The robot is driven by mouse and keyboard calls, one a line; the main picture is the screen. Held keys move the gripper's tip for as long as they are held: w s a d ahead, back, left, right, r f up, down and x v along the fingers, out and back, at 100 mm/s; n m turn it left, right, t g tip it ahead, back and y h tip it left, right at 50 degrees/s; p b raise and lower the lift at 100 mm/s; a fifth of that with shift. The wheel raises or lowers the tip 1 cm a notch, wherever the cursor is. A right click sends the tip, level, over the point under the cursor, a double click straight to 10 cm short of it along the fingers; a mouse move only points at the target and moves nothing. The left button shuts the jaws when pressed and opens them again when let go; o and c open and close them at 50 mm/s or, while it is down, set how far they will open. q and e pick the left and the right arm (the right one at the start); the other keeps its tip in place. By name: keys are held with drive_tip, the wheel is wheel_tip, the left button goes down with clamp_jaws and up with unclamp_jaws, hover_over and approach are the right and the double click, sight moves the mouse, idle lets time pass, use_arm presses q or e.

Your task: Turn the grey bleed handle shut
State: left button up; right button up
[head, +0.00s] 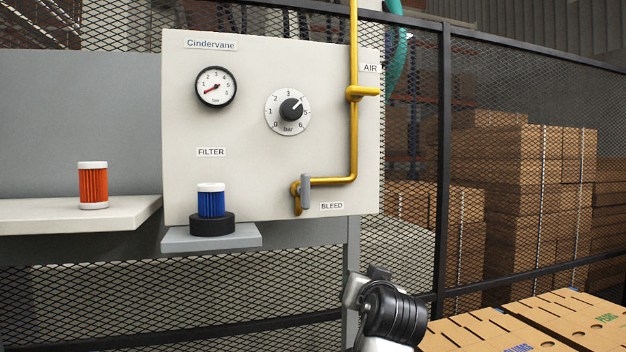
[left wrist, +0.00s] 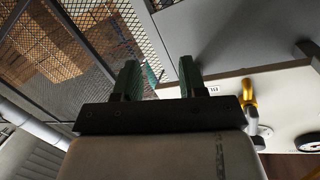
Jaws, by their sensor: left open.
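The grey bleed handle (head: 305,191) stands upright on the panel's lower right, at the left end of the yellow pipe (head: 335,180), beside the BLEED label (head: 332,206). It crosses the pipe's horizontal run. The left wrist view shows the handle (left wrist: 251,114) small at the right, next to yellow pipe. My left gripper (left wrist: 159,68) is open, with two green fingers apart and nothing between them. It is clear of the handle. In the head view one of my arm's links shows at the bottom, below the panel; no fingers show clearly there. My right gripper is not in view.
A blue filter (head: 211,201) stands on a small shelf (head: 180,238). An orange filter (head: 93,185) stands left. Cartons (head: 540,320) lie lower right.

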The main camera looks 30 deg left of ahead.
sight(307, 187)
use_arm(q)
drive_tip(key=s+a+r+n+g+y, duration=0.1)
drive_tip(key=s+r+n+y, duration=0.15)
drive_tip(key=s+r, duration=0.45)
drive_tip(key=s+a+r+n+y, duration=0.1)
drive_tip(key=s+r+n, duration=0.2)
drive_tip(key=r, duration=0.8)
drive_tip(key=shift+n, duration=0.25)
drive_tip(key=p+x, duration=0.6)
drive_tip(key=x, duration=0.3)
drive_tip(key=shift+a, duration=0.45)
drive_tip(key=shift+w+a+f+p, duration=0.2)
drive_tip(key=shift+w+a+p, duration=0.1)
drive_tip(key=shift+w+a, duration=0.1)
drive_tip(key=shift+d, duration=0.1)
clamp_jaws()
